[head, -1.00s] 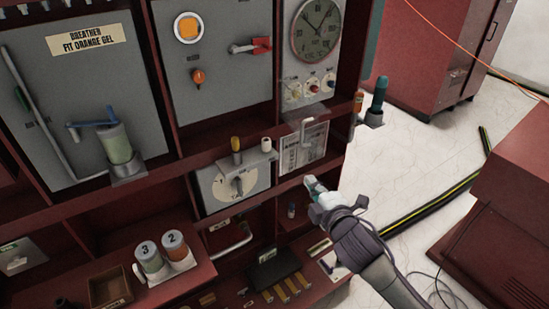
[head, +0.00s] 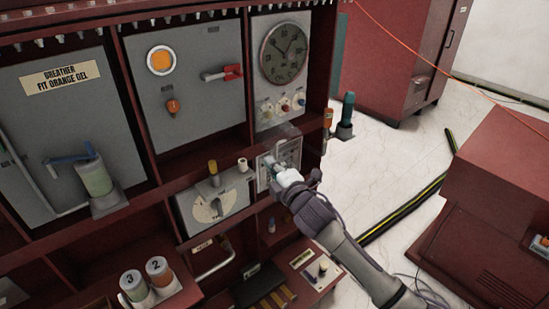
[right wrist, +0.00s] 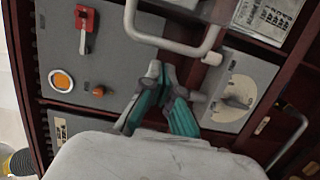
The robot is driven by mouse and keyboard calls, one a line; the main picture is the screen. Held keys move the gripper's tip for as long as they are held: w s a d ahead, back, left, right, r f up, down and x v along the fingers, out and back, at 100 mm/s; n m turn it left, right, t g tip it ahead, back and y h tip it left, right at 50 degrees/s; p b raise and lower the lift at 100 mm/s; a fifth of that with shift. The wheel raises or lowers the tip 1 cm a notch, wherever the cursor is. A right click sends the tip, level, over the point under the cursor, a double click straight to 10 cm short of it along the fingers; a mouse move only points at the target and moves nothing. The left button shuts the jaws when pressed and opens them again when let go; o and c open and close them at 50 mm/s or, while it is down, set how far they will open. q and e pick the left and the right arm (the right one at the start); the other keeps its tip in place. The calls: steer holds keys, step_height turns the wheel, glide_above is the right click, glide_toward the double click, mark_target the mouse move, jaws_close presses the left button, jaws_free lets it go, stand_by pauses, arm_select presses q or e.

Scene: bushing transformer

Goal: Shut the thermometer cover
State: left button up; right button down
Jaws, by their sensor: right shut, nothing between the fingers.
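The round thermometer dial (head: 285,52) is at the top right of the rack in the head view, above a row of small knobs. Below the knobs a clear flap, seemingly the cover (head: 283,133), juts out from the panel; its edges are faint. My right gripper (head: 262,163) is shut and empty, just below the flap, in front of a printed plate (head: 290,153). In the right wrist view the teal fingertips (right wrist: 162,70) are together, close to a pale U-shaped handle (right wrist: 165,42), apparently the cover's. I cannot tell whether they touch. My left gripper is not in view.
A grey box with a round white dial (head: 212,207) is left of my right gripper. A red-handled switch (head: 225,73) is on the panel left of the thermometer. Lower shelves hold canisters (head: 160,271). Open floor (head: 375,165) lies right of the rack.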

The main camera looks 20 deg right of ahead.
steer(key=shift+w+d, duration=0.1)
steer(key=shift+d, duration=0.45)
